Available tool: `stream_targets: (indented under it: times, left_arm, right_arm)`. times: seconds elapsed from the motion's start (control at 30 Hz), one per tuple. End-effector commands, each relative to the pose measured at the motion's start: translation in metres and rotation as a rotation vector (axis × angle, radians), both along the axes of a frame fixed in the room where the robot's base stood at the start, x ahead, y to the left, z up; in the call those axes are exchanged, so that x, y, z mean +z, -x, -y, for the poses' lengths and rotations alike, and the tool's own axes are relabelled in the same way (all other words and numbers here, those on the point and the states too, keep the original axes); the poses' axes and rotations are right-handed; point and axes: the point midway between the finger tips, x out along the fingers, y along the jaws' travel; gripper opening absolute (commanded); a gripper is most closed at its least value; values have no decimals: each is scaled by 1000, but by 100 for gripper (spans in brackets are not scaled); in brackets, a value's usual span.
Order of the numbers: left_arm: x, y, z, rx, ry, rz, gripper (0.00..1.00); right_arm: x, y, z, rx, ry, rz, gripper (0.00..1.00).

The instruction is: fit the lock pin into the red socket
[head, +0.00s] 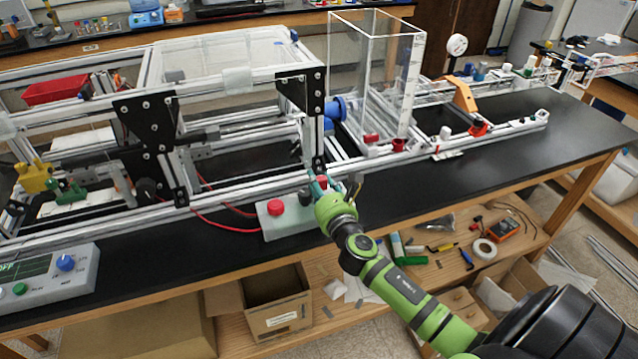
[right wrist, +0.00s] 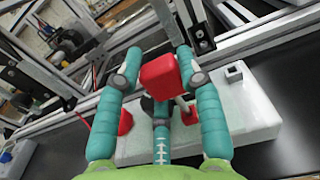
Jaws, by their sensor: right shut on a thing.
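My right gripper (head: 320,184) has teal fingers and is over the white box (head: 268,228) at the bench's front edge. A red cup-like piece (head: 398,145), which looks like the red socket, stands on the frame to the right, clear of the gripper. My left gripper is not in view.
A red button (head: 276,207) sits on the white box, left of my right gripper. An aluminium frame with black plates (head: 302,92) stands just behind. A clear tank (head: 375,80) is behind the red cup-like piece. The black bench top (head: 440,185) is free to the right.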

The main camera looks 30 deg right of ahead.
Motion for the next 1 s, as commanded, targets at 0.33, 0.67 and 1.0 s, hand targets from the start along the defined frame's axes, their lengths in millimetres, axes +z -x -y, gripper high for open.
stream_targets:
  times: [0.33, 0.67, 1.0]
  left_arm:
    - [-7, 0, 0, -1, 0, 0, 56]
    - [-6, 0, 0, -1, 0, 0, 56]
    - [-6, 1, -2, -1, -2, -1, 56]
  right_arm:
    - [-9, 0, -1, 1, 0, -2, 41]
    - [-8, 0, -2, 5, -2, -2, 65]
    - [-9, 11, -5, 5, -1, -3, 65]
